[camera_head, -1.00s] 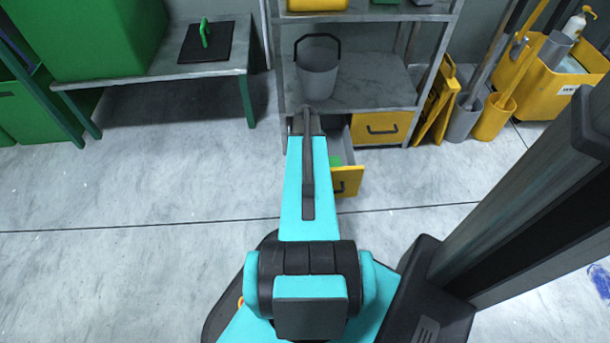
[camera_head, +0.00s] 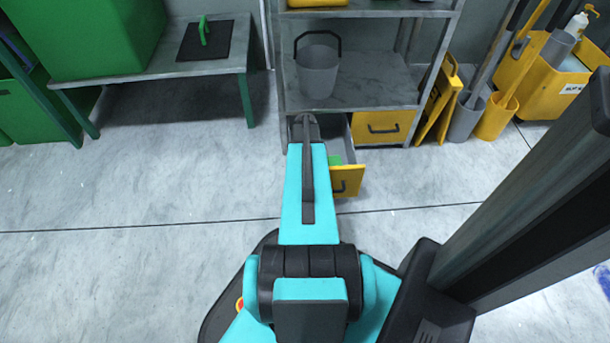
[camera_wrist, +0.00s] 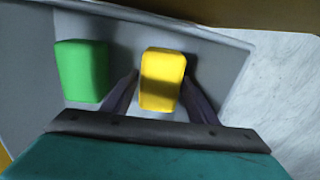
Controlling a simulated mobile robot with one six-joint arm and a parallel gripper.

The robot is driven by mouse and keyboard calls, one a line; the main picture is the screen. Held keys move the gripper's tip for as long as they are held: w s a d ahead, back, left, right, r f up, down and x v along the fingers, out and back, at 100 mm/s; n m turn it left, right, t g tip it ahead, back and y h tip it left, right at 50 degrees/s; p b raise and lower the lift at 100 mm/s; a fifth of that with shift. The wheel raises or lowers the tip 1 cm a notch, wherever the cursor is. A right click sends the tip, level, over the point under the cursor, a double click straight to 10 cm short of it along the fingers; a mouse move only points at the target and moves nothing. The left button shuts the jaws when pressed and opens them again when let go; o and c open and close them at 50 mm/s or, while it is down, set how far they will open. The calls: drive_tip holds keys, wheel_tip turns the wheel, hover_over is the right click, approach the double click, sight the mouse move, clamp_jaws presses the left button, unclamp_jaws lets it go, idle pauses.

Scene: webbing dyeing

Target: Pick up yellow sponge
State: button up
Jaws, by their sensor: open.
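The yellow sponge (camera_wrist: 162,79) lies in the open drawer (camera_wrist: 30,100), upper middle of the wrist view. My gripper (camera_wrist: 162,90) is open, with one dark finger on each side of the yellow sponge. I cannot tell whether the fingers touch it. A green sponge (camera_wrist: 81,71) lies to the left of the yellow one, outside the left finger. In the head view the drawer's yellow front (camera_head: 346,181) is pulled out below the shelf. My arm hides the gripper and the yellow sponge there; only a bit of green shows inside.
A grey shelf unit (camera_head: 355,92) stands above the drawer and carries a grey bucket (camera_head: 318,72). A closed yellow drawer (camera_head: 381,128) is to the right. The floor left of my arm is clear.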

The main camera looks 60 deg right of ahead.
drive_tip(key=shift+f, duration=0.8)
drive_tip(key=c, duration=0.7)
